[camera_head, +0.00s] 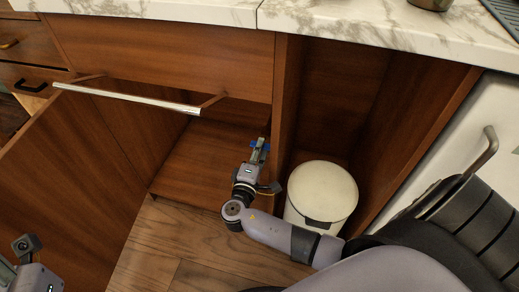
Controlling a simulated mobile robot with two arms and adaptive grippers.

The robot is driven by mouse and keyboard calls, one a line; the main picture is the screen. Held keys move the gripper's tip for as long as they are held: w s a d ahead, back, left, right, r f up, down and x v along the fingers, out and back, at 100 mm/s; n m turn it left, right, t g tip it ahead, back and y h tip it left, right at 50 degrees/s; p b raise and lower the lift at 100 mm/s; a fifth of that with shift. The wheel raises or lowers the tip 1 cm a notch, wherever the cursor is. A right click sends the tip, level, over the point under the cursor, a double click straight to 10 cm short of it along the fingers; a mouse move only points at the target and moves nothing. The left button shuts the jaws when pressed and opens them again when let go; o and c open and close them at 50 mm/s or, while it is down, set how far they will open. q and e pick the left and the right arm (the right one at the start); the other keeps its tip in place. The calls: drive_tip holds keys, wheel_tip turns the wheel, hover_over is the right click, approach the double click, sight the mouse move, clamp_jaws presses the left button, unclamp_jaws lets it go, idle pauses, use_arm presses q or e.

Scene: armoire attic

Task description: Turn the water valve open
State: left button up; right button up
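A small blue piece (259,146) shows at the tip of my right gripper, inside the open cabinet under the counter. It looks like the handle of the water valve, but it is too small to be sure, and the rest of the valve is hidden. My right gripper (258,153) reaches into the cabinet beside its right wall, with its fingers at the blue piece. Whether the fingers are apart or closed on it cannot be made out. Part of my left gripper (20,250) shows at the bottom left corner, away from the cabinet opening, and its fingers are partly cut off.
The cabinet door (70,180) stands open at the left. A metal bar (130,98) crosses in front of the opening's upper left. A white bin (322,192) stands in the open bay to the right, close to my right arm. A marble counter (390,25) overhangs above.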

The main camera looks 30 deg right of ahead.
drive_tip(key=v, duration=1.2)
idle(0.5)
